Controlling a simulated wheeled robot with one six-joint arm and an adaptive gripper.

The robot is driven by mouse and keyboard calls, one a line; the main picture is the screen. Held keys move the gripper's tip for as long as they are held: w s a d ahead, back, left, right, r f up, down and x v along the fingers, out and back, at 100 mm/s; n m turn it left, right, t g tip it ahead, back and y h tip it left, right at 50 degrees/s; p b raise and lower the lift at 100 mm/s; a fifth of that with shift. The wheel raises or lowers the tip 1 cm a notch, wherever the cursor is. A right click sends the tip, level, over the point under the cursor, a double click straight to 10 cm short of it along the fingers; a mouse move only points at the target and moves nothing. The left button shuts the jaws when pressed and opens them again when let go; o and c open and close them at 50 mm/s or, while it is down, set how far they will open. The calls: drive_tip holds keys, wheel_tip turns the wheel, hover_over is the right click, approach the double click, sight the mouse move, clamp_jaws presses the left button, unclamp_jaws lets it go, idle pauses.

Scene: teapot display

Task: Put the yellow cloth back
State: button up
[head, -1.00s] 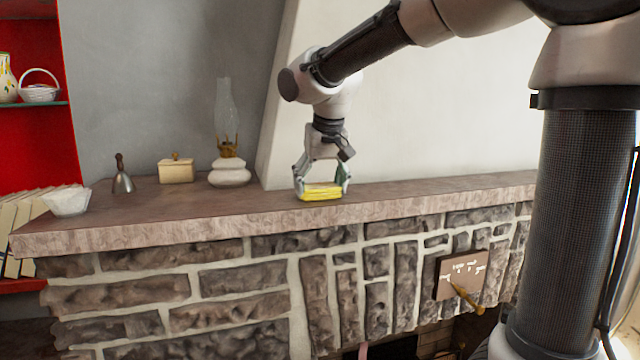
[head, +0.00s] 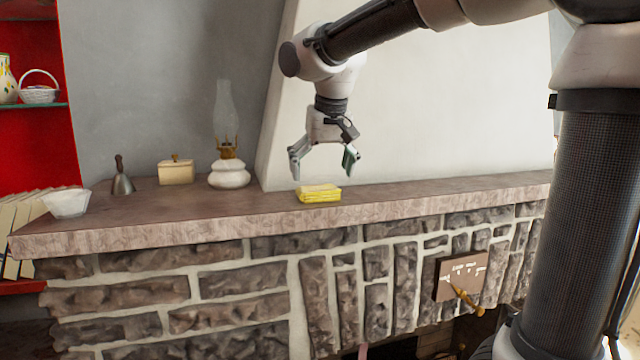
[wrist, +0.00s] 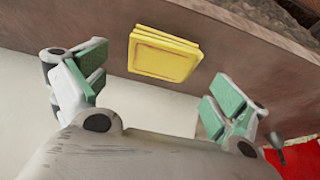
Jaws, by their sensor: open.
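The yellow cloth (head: 319,193), a folded stack, lies flat on the stone mantel shelf (head: 420,199) near its front edge. It also shows in the wrist view (wrist: 163,54), beyond and between the finger pads. My gripper (head: 324,168) is open and empty, a little above the cloth and apart from it. Its green-padded fingers (wrist: 152,95) are spread wide in the wrist view.
Left on the mantel stand an oil lamp (head: 229,150) with a tall glass chimney, a cream box (head: 176,171), a hand bell (head: 121,178) and a white bowl (head: 66,203). The shelf right of the cloth is clear. A pale wall (head: 430,110) rises behind.

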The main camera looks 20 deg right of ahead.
drive_tip(key=v, duration=0.8)
drive_tip(key=s+d+f, duration=0.7)
drive_tip(key=s+f, duration=0.2)
drive_tip(key=s, duration=0.2)
drive_tip(key=s+d+f, duration=0.8)
drive_tip(key=s+f, duration=0.2)
drive_tip(key=shift+s, duration=0.35)
